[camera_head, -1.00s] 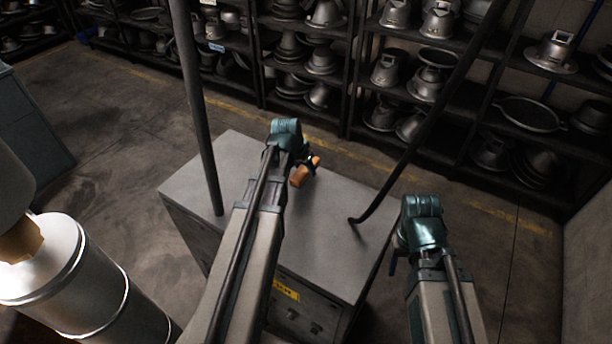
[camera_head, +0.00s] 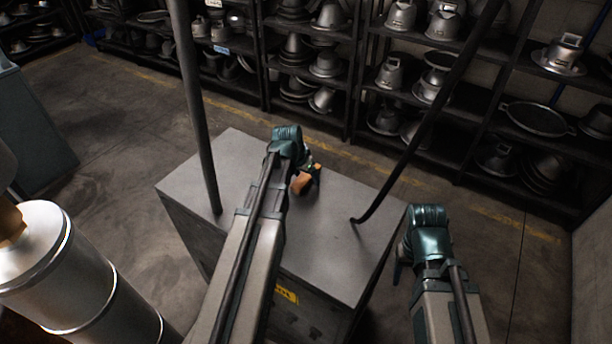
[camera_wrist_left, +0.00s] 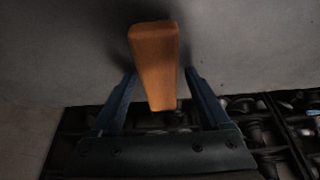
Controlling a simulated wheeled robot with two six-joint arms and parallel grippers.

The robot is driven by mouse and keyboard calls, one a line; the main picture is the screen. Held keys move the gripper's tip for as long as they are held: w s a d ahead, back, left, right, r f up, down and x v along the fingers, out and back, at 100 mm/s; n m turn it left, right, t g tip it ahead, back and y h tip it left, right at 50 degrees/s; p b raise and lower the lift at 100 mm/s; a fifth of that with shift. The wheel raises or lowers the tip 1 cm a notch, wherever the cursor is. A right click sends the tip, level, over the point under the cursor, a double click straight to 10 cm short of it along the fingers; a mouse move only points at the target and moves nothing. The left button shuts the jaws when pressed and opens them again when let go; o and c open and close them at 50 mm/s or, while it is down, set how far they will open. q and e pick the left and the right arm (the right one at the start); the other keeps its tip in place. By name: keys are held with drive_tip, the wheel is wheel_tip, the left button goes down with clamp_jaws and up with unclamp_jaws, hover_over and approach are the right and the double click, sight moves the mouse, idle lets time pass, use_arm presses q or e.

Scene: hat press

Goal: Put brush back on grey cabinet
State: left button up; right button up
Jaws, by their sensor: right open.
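The brush (camera_head: 302,183), with a orange-brown wooden body, is at my left gripper (camera_head: 308,172) over the far part of the grey cabinet's top (camera_head: 310,245).
A dark upright pole (camera_head: 197,120) and a slanted bent bar (camera_head: 415,135) stand at the cabinet top. Dark shelves (camera_head: 355,90) full of metal hat moulds line the back. A shiny metal cylinder (camera_head: 75,270) stands at left. The cabinet top's middle is clear.

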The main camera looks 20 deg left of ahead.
use_arm(q)
drive_tip(key=shift+r, duration=0.15)
drive_tip(key=shift+s+r+p, duration=0.15)
drive_tip(key=shift+r+p, duration=0.4)
drive_tip(key=shift+p, duration=0.1)
drive_tip(key=p+v, duration=1)
drive_tip(key=v, duration=0.1)
drive_tip(key=s+d+g, duration=0.1)
drive_tip(key=s+d, duration=0.4)
drive_tip(key=d, duration=0.3)
drive_tip(key=s+d+f+m+g+y, duration=0.1)
drive_tip(key=s+d+g, duration=0.1)
drive_tip(key=s+d, duration=0.3)
drive_tip(key=s+d+m+g+y, duration=0.1)
drive_tip(key=s+d, duration=0.4)
drive_tip(key=d, duration=0.7)
drive_tip(key=shift+s+f+g, duration=0.2)
drive_tip(key=shift+f+g, duration=0.1)
drive_tip(key=shift+g, duration=0.2)
